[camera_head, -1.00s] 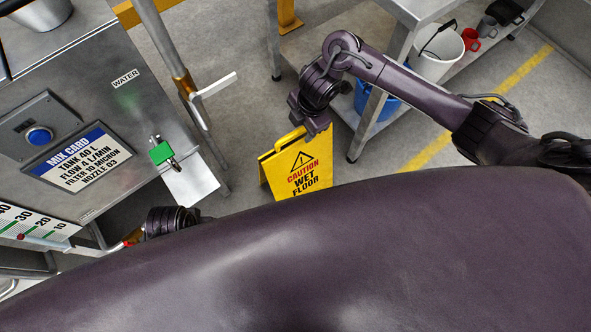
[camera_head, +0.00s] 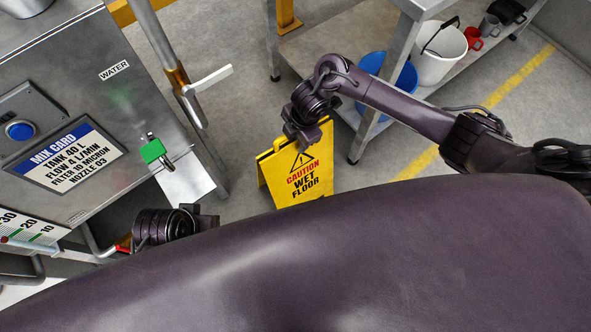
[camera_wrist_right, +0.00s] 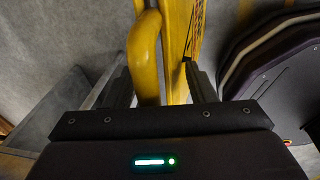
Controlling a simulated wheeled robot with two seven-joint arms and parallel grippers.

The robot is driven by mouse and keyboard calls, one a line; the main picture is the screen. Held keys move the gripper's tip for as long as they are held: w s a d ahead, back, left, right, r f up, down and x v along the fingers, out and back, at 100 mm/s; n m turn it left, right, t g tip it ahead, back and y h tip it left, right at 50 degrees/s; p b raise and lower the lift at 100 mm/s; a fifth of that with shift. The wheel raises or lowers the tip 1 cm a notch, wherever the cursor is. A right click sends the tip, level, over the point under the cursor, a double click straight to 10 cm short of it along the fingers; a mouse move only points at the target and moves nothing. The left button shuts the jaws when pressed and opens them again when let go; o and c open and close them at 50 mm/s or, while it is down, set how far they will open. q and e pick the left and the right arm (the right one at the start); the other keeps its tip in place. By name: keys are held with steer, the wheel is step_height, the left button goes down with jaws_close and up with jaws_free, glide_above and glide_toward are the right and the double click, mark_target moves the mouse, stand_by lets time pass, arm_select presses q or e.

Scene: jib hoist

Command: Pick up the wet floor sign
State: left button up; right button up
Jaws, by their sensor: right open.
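The yellow wet floor sign (camera_head: 303,178) stands on the floor as an open A-frame in the head view, its printed caution face toward me. My right gripper (camera_head: 301,138) is at its top edge and covers part of it. In the right wrist view, the sign's rounded yellow handle (camera_wrist_right: 146,55) and a panel edge (camera_wrist_right: 177,50) lie between the two dark fingers of the right gripper (camera_wrist_right: 160,85). The fingers are apart, with gaps beside the yellow parts. My left gripper (camera_head: 207,222) shows only partly beyond my body, at the lower left; its fingers are hidden.
A steel shelf unit (camera_head: 300,48) at upper right bears a blue bucket (camera_head: 402,78), a white bucket (camera_head: 440,62) and mugs. Grey floor (camera_head: 235,120) is clear left of the sign.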

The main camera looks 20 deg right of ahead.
jaws_close()
